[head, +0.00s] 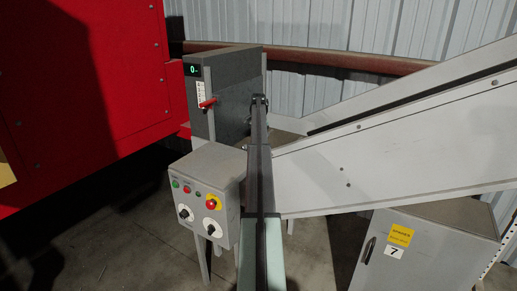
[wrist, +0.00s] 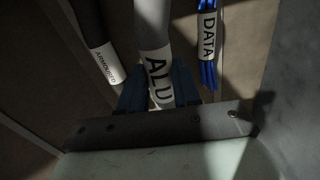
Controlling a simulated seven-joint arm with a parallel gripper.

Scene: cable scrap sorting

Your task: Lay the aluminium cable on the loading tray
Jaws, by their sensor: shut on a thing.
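In the wrist view the aluminium cable (wrist: 154,30) is a thick grey cable with a white "ALU" label. It runs between the dark blue fingers of my gripper (wrist: 158,88), which are shut on it near the label. Left of it is a dark cable (wrist: 88,25) labelled "ARMOURED". Right of it is a blue bundle (wrist: 208,70) labelled "DATA". A brown surface shows behind the cables; I cannot tell whether they touch it. In the head view my arm hides the cable and the fingers. I cannot make out the loading tray for certain.
A grey machine (head: 236,95) with a "0" display and red lever stands beyond my arm. A control box (head: 205,180) is left of the arm. A sloping conveyor (head: 385,160) and a grey cabinet (head: 440,245) are right. A red machine (head: 85,80) fills the left.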

